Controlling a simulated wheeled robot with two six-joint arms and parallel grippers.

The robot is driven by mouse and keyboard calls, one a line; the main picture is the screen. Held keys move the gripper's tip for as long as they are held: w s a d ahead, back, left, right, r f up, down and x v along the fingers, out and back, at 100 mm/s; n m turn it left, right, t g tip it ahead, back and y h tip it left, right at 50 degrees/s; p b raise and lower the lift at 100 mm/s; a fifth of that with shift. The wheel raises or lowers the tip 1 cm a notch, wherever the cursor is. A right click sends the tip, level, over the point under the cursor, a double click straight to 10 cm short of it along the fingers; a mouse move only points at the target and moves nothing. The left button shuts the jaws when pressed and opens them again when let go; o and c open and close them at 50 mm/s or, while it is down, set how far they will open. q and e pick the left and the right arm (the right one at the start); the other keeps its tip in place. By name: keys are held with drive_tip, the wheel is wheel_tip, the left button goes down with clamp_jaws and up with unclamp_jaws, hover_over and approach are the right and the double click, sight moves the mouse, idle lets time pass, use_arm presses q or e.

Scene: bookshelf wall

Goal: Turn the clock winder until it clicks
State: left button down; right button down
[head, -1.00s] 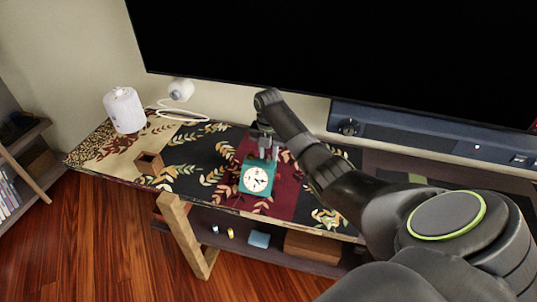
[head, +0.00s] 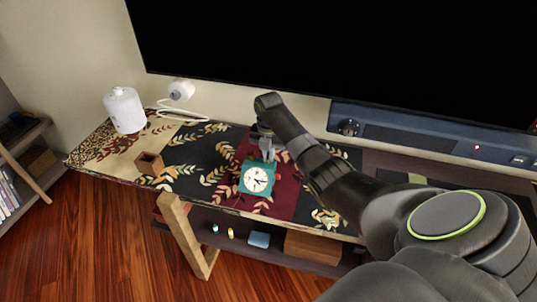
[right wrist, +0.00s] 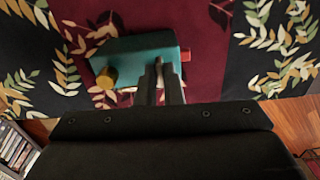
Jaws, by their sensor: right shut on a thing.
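The clock (head: 257,179) is a teal box with a white round face and dark hands, on the patterned table cover in the head view. In the right wrist view the clock (right wrist: 140,52) shows from above, with a gold knob (right wrist: 106,77) at its left and a red part (right wrist: 185,54) at its right end. My right gripper (head: 267,155) is at the top of the clock. Its fingers (right wrist: 160,72) are close together over the clock body, right of the gold knob, shut on what seems to be the clock winder. The fingers hide most of it. My left gripper is not in view.
A white cylinder (head: 124,110) and a small open wooden box (head: 150,163) stand left on the table. A white cabled device (head: 181,90) is at the wall. A large dark screen (head: 340,50) rises behind. Small items lie on the lower shelf.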

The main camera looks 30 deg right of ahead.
drive_tip(key=shift+r+m+p, duration=0.25)
drive_tip(key=shift+m+p, duration=0.85)
drive_tip(key=m+p, duration=0.2)
drive_tip(key=m, duration=0.1)
drive_tip(key=shift+p, duration=0.3)
drive_tip(key=m+p, duration=0.2)
drive_tip(key=m, duration=0.2)
drive_tip(key=m+p, duration=0.1)
drive_tip(key=m, duration=0.2)
drive_tip(key=shift+f+m, duration=0.1)
drive_tip(key=shift+m, duration=0.3)
drive_tip(key=m+p, duration=0.1)
drive_tip(key=m, duration=0.2)
drive_tip(key=shift+w+m, duration=0.1)
drive_tip(key=shift+m, duration=0.2)
drive_tip(key=m+p, duration=0.1)
drive_tip(key=m, duration=0.3)
drive_tip(key=shift+m, duration=0.3)
drive_tip(key=m+p, duration=0.1)
drive_tip(key=m, duration=0.3)
drive_tip(key=shift+f, duration=0.1)
drive_tip(key=shift+m, duration=2.1)
